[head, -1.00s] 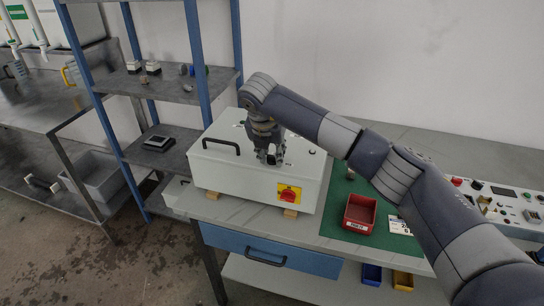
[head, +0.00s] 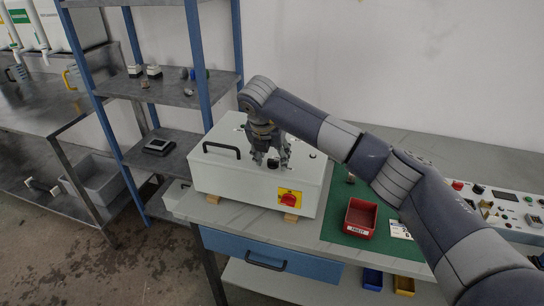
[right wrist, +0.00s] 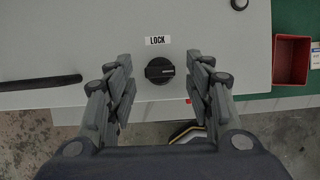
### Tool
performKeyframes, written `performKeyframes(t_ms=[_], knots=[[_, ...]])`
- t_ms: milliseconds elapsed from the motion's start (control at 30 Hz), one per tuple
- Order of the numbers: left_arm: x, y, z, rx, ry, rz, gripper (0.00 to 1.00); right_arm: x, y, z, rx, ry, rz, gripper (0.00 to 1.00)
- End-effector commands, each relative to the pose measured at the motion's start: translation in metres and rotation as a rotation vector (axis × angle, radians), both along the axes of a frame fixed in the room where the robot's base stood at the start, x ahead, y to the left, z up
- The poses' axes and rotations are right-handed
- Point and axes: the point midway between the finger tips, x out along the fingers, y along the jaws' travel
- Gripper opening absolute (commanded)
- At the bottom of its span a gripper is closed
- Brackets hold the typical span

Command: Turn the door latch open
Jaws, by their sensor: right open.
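The door latch is a round black knob (right wrist: 160,71) with a raised grip bar, below a LOCK label (right wrist: 158,40), in the right wrist view. It sits on the top face of the white box (head: 225,178). In the head view the knob is mostly hidden by my gripper. My right gripper (head: 270,163) is above the box top, pointing down. In the right wrist view its two fingers (right wrist: 160,85) are open, one on each side of the knob and apart from it. The grip bar lies roughly sideways in that view. My left gripper is not in view.
A black handle (head: 221,150) stands on the box top, left of the gripper. A red-and-yellow switch (head: 289,198) is on the box front. A red bin (head: 360,218) stands on the green mat (head: 336,229) to the right. Blue-post shelves (head: 150,90) stand at the left.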

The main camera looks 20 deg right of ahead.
Motion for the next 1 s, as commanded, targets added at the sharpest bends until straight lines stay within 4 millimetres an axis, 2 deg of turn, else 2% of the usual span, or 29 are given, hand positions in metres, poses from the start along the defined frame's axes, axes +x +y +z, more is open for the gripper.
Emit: performKeyframes(t_ms=[167,400,600,767,1000], knots=[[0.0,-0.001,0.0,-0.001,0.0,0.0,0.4,-0.006,0.006,0.023,0.001,-0.006,0.002,0.48],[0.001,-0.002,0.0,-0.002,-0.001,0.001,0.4,-0.023,0.017,0.071,0.001,-0.005,0.002,0.48],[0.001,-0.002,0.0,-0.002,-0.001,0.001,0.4,-0.033,0.024,0.1,0.001,-0.004,0.0,0.48],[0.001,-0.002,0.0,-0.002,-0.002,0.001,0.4,-0.036,0.026,0.109,0.001,-0.003,-0.001,0.48],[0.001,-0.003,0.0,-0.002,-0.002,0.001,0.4,-0.037,0.026,0.11,0.0,-0.002,-0.001,0.48]])
